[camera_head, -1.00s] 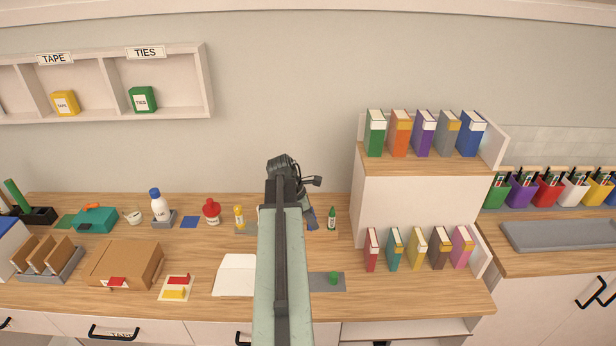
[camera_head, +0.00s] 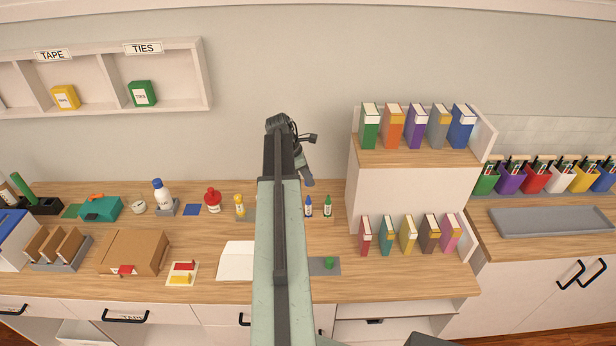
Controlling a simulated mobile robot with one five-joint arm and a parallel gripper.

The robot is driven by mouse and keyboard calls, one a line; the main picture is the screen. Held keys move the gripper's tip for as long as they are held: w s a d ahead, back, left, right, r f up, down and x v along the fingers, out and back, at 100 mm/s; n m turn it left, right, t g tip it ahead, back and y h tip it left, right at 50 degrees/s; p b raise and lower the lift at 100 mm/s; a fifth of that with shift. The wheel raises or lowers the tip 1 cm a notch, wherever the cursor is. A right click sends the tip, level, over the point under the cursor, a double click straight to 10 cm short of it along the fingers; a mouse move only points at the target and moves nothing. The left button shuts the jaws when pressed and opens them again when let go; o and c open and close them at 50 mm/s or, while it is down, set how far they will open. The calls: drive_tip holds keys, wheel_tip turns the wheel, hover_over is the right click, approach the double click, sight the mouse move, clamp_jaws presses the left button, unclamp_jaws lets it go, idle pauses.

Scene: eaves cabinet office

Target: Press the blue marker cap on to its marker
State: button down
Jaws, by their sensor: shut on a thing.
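The blue marker (camera_head: 308,207) stands upright toward the back of the desk. Its narrow blue top shows, with the same tapered shape as the green marker (camera_head: 327,206) beside it on the right. My gripper (camera_head: 308,182) points down just above the blue marker, with a small gap visible between them in the picture. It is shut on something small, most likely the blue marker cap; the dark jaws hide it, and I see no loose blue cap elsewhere.
A green cap (camera_head: 329,263) sits on a grey mat (camera_head: 323,270) nearer the front. A yellow marker (camera_head: 239,206) stands left of my arm. My arm hides the middle of the desk. Binders (camera_head: 409,236) and a raised shelf (camera_head: 415,157) stand at right.

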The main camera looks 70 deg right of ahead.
drive_tip(key=shift+f+b, duration=1.85)
drive_tip(key=shift+f, duration=0.35)
drive_tip(key=shift+f+b, duration=2.25)
drive_tip(key=c, duration=1.1)
unclamp_jaws()
drive_tip(key=p+v, duration=0.7)
drive_tip(key=shift+w+a+r, duration=0.1)
drive_tip(key=shift+w+r, duration=0.05)
drive_tip(key=shift+r, duration=0.25)
